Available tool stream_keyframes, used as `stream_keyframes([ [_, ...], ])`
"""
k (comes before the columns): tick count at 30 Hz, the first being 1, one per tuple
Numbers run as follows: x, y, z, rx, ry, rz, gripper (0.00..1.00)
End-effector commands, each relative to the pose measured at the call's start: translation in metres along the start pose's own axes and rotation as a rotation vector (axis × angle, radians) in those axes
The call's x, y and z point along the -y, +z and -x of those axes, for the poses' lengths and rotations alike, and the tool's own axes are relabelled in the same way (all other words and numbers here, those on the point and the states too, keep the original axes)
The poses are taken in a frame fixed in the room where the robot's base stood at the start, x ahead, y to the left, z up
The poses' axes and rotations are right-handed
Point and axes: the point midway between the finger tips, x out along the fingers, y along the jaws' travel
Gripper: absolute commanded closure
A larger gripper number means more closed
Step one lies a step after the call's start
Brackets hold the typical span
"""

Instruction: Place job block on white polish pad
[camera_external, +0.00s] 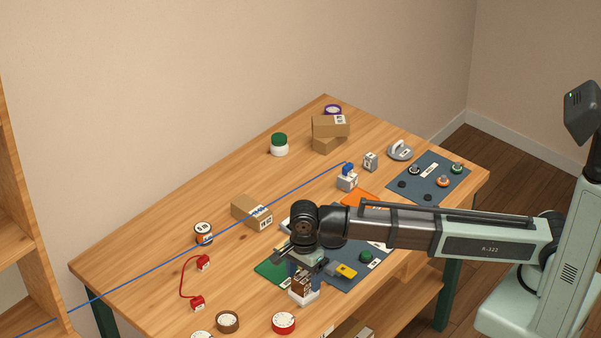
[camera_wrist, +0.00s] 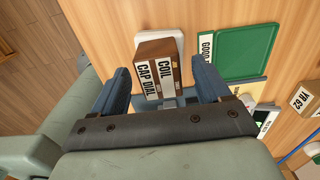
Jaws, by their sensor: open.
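The job block (camera_wrist: 156,49) is a brown block with white labels reading COIL and CAP DIAL in the wrist view. It stands on the white polish pad (camera_wrist: 180,40), whose pale edge shows beyond and beside it. In the external view the block (camera_external: 301,285) sits over the pad (camera_external: 304,299) near the table's front edge. My gripper (camera_wrist: 163,70) is open, with one blue-grey finger on each side of the block. I cannot tell whether either finger touches it.
A green GOOD tray (camera_wrist: 245,52) lies right of the pad in the wrist view. A yellow item (camera_external: 346,271) lies on a dark mat (camera_external: 350,285). A red tape roll (camera_external: 284,323) is left of the pad. A blue cord (camera_external: 180,258) crosses the table.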

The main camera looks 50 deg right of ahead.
Motion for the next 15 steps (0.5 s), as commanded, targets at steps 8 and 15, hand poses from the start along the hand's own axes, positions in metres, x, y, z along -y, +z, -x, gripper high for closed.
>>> stream_keyframes([
  [8,0.001,0.001,0.04,0.002,-0.003,0.0,0.24],
  [15,0.001,0.001,0.079,0.002,-0.002,0.0,0.24],
])
